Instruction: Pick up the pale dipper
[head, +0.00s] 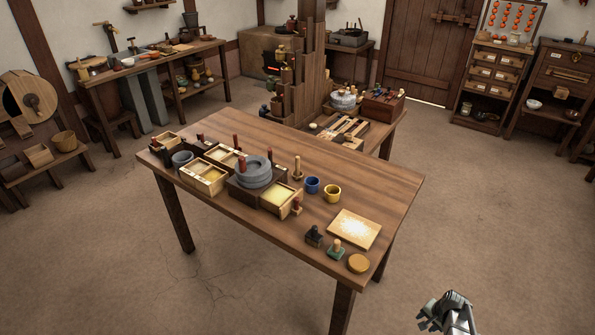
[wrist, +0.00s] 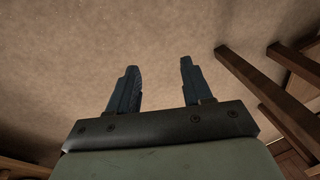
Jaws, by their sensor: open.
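I cannot make out the pale dipper for certain in either view. A small upright pale wooden tool (head: 297,168) stands on the table (head: 390,190) behind the blue cup, but it is too small to tell whether it is a dipper. My gripper (head: 447,303) is low at the bottom right of the head view, off the table's near right corner and apart from everything. In the wrist view my gripper (wrist: 160,68) has its two fingers spread, with only bare floor beyond them.
The table holds a grey stone quern (head: 253,172), wooden boxes of yellow meal (head: 205,176), a blue cup (head: 312,185), a yellow cup (head: 332,193), a floury board (head: 354,229) and a round wooden lid (head: 358,263). Table legs (wrist: 262,88) show at right in the wrist view.

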